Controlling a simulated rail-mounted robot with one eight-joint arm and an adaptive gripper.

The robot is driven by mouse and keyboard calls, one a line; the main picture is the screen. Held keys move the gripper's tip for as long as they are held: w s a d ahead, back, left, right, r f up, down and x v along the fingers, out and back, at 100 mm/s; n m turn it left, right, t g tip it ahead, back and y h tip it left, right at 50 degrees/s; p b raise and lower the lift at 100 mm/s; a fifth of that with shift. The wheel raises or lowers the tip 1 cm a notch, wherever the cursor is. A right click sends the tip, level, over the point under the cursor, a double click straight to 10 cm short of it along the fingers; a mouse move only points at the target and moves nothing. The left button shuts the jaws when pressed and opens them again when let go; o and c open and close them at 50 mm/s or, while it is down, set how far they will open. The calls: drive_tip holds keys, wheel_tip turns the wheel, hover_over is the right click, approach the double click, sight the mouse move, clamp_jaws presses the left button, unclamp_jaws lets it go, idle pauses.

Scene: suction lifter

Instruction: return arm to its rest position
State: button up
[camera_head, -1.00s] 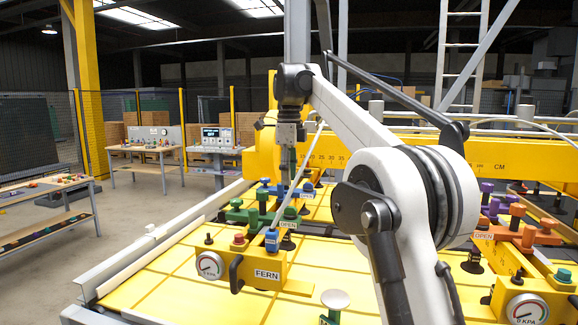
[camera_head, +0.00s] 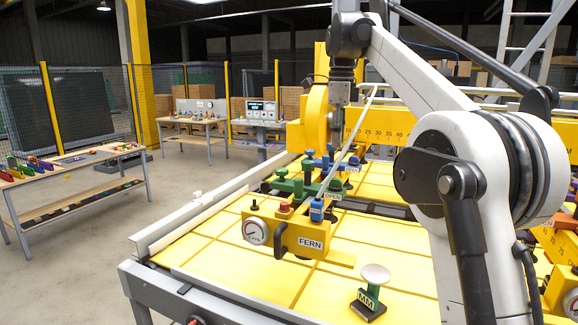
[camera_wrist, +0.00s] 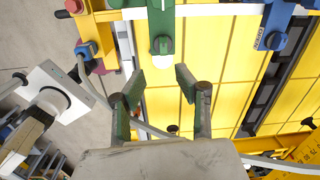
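My arm reaches up over the yellow lifter frame in the head view, its white links on the right. My gripper (camera_head: 337,132) hangs down at the wrist, above the far part of the frame; its fingers are small there and partly lost against the background. In the wrist view my gripper (camera_wrist: 160,80) shows two grey-green fingers spread apart with nothing between them. A green valve part (camera_wrist: 162,28) lies beyond the fingertips; I cannot tell the distance between them.
The yellow FERN block (camera_head: 310,243) with a gauge (camera_head: 255,231) sits on the yellow panel (camera_head: 230,280). A thin pale hose (camera_head: 345,150) runs near my wrist. Benches stand at left; open floor lies between.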

drive_tip(key=s+f+n+t+b, duration=0.6)
drive_tip(key=s+f+n+b, duration=0.5)
drive_tip(key=s+f+n, duration=1.1)
drive_tip(key=s+f, duration=1.7)
drive_tip(key=s, duration=0.1)
drive_tip(key=shift+s+d+n+t+b, duration=0.25)
drive_tip(key=shift+n+t+b, duration=0.05)
drive_tip(key=shift+t+b, duration=0.1)
